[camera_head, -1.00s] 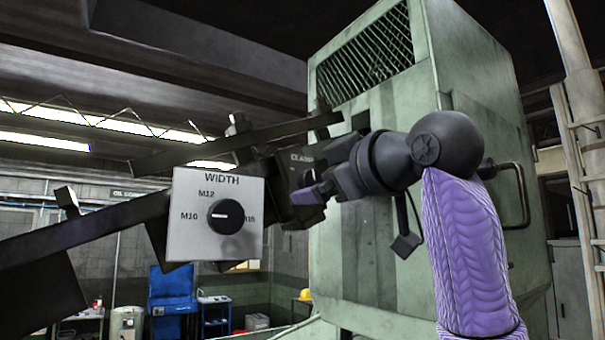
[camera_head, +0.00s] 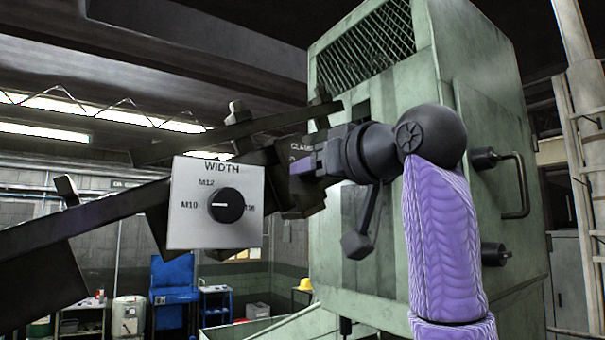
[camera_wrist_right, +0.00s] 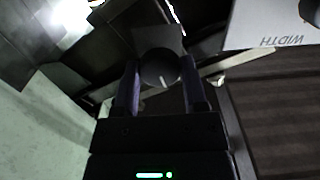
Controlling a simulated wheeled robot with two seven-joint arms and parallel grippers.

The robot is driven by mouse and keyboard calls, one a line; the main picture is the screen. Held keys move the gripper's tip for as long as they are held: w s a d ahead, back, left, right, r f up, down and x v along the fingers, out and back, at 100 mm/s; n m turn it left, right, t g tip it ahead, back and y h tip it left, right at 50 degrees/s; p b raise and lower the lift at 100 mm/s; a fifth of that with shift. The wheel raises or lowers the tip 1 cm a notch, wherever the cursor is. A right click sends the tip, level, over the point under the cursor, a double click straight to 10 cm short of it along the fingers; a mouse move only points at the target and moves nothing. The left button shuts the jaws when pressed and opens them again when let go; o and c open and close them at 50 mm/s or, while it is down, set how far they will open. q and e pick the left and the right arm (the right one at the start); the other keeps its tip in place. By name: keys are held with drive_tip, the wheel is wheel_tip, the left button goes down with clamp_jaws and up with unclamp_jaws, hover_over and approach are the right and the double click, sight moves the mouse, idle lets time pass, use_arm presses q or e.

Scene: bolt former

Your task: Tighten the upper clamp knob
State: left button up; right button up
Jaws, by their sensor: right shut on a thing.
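The clamp knob (camera_wrist_right: 160,68) is a dark round knob with a pale pointer line, on a dark square plate in the right wrist view. My right gripper (camera_wrist_right: 160,84) is shut on it, with one purple-padded finger on each side. In the head view the right gripper (camera_head: 303,167) reaches in from the right to the dark clamp block, just below its partly covered "CLAMP" label (camera_head: 302,147). The gripper hides the knob there. My left gripper is not in view.
A pale WIDTH panel (camera_head: 187,225) with a black dial (camera_head: 227,205) stands left of my right gripper. Long dark bars (camera_head: 85,228) run out to the left. A large green machine cabinet (camera_head: 465,70) stands behind my right arm.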

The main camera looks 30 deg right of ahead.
clamp_jaws()
drive_tip(key=n, duration=0.7)
drive_tip(key=shift+n, duration=0.4)
drive_tip(key=o, duration=1.1)
unclamp_jaws()
